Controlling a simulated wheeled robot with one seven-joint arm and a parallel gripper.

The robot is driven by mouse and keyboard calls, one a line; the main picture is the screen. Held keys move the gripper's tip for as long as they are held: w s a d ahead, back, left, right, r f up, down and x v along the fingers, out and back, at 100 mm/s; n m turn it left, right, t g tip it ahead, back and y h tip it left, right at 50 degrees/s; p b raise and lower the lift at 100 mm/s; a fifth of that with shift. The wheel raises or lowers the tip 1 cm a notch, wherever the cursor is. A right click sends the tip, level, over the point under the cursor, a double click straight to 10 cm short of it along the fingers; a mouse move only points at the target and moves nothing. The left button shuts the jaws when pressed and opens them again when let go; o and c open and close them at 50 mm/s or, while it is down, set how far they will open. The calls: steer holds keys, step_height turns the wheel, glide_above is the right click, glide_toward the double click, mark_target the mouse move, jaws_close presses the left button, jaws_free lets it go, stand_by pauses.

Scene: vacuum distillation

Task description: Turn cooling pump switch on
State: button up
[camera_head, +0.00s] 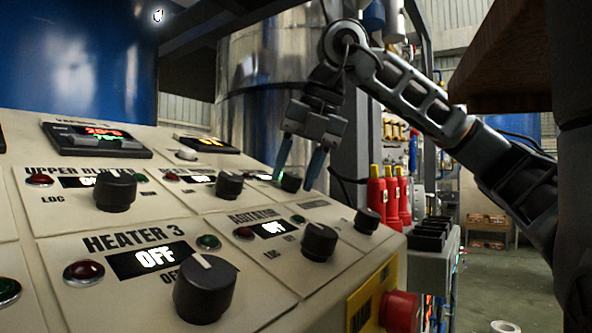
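A sloped control panel (135,215) with black rotary knobs fills the left and middle of the view. My gripper (292,181) reaches down to the panel's far right part, its two bluish fingers apart. A small black knob (291,183) with a light mark shows between the fingertips. A gap seems to remain between fingers and knob, but contact is hard to judge.
Nearer knobs are the HEATER 3 knob (205,289), display OFF, the agitator knob (319,241), an upper-row knob (229,185) and a small right-edge knob (367,220). A red emergency button (399,311) juts from the front. Red bottles (377,193) and a metal tank (262,85) stand behind.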

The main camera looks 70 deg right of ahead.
steer(key=shift+o, duration=1.1)
steer(key=shift+r, duration=0.1)
steer(key=v, duration=0.7)
steer(key=shift+s+r, duration=0.25)
